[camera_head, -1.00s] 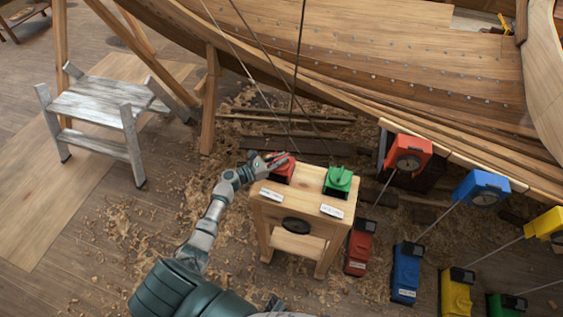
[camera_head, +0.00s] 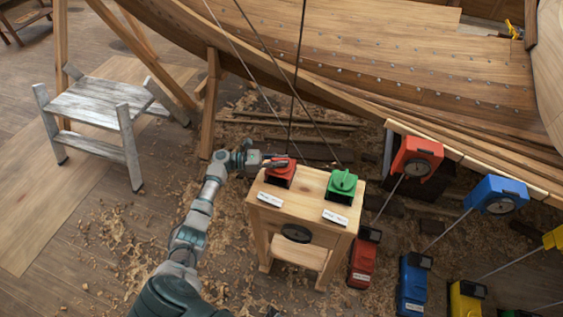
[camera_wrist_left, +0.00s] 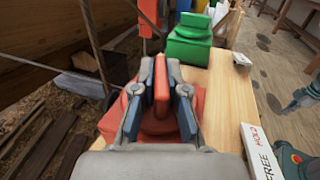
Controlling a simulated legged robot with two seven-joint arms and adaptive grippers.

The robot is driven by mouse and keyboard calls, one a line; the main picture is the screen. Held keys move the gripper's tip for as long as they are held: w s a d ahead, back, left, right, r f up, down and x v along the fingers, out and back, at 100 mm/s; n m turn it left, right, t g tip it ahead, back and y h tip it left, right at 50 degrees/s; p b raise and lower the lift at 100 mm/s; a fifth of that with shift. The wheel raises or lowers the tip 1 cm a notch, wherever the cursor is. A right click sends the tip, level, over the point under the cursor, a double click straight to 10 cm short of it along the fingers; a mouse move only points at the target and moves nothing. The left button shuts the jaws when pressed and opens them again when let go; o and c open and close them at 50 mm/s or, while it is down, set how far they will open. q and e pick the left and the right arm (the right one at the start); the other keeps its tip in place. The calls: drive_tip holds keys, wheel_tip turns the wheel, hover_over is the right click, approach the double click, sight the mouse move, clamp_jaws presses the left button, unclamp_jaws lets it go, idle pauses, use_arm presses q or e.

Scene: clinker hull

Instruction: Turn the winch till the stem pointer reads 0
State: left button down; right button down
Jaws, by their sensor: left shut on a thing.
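A red winch (camera_head: 281,174) and a green winch (camera_head: 342,185) sit on a small wooden bench (camera_head: 297,207), each with a white label in front. My left gripper (camera_head: 273,162) reaches the red winch from the left. In the left wrist view, its fingers (camera_wrist_left: 160,98) are shut on the red winch's upright handle (camera_wrist_left: 161,84), one finger on each side. The green winch (camera_wrist_left: 190,41) stands beyond it there. I cannot pick out the stem pointer or its reading for certain. My right gripper is not in view.
Red (camera_head: 417,158) and blue (camera_head: 499,194) dial boxes hang by the hull edge, with rods down to coloured boxes on the floor. Cables rise behind the bench. A grey step stool (camera_head: 92,118) stands at left. Shavings cover the floor.

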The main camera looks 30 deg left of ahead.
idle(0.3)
use_arm(q)
drive_tip(key=c, duration=1.2)
unclamp_jaws()
drive_tip(key=shift+a, duration=0.1)
drive_tip(key=v, duration=1.2)
drive_tip(key=shift+w+a+f, duration=0.15)
